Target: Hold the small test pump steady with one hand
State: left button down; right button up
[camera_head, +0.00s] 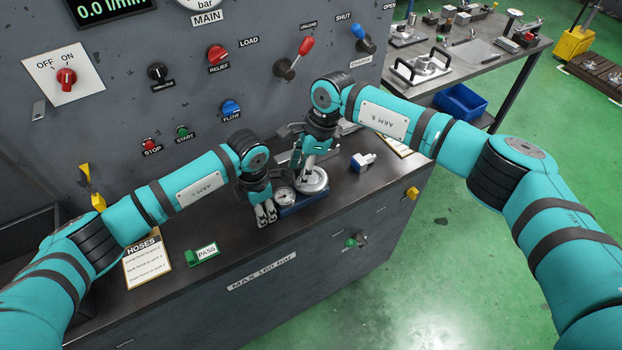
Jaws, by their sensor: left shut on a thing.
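The small test pump has a blue base (307,204), a round dial gauge and a pale round disc on top. It sits near the front edge of the fixture's dark shelf. My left gripper (266,214) points down at the pump's left end and is shut on it; the gripped part is mostly hidden by the fingers. My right gripper (307,172) is over the back of the pump, close above the disc. Its fingers are small and partly hidden, so whether it is open or shut is unclear.
A white-and-blue fitting (363,161) lies to the pump's right. A green PASS tag (203,254) and a HOSES sheet (147,257) lie at left. The grey panel (130,110) behind carries knobs and levers. A side table (470,55) stands at upper right.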

aim_at(317, 182)
jog(key=shift+o, duration=0.9)
jog(key=v, duration=1.2)
